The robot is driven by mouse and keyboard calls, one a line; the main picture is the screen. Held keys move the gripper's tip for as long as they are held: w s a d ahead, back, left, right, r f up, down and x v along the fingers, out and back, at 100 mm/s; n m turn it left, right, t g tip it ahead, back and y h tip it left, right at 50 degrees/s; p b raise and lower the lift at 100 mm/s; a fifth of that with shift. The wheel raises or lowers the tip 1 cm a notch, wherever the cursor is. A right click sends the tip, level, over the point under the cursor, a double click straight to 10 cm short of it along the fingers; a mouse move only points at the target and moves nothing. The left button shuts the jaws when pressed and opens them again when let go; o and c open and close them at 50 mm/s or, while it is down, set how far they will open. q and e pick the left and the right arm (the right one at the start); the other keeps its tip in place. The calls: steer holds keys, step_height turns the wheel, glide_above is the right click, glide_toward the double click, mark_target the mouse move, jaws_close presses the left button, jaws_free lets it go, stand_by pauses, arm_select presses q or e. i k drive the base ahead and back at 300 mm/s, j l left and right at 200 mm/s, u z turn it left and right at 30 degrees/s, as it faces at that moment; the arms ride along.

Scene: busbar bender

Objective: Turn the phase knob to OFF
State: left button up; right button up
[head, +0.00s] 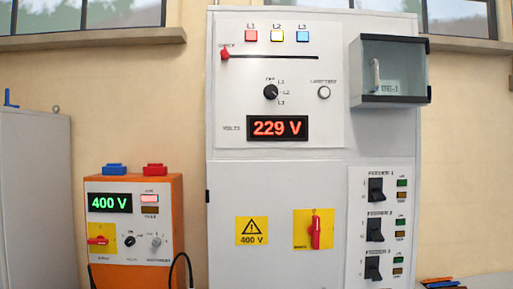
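The phase knob (270,91) is a small round black knob on the upper white panel of the tall grey cabinet. Small labels stand around it: one above that looks like OFF, then L1, L2 and L3 down its right side. Its pointer is too small to tell which label it faces. Below it, the red voltage display (277,128) reads 229 V. Neither of my grippers is in view, and nothing touches the knob.
A red slider (225,54) sits at the left end of its slot above the knob. A lamp-test button (323,92) is to the right. A glass-fronted box (393,68) juts out at upper right. An orange unit (133,225) stands left of the cabinet.

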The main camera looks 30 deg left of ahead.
mark_target(271, 91)
steer(key=u, duration=0.95)
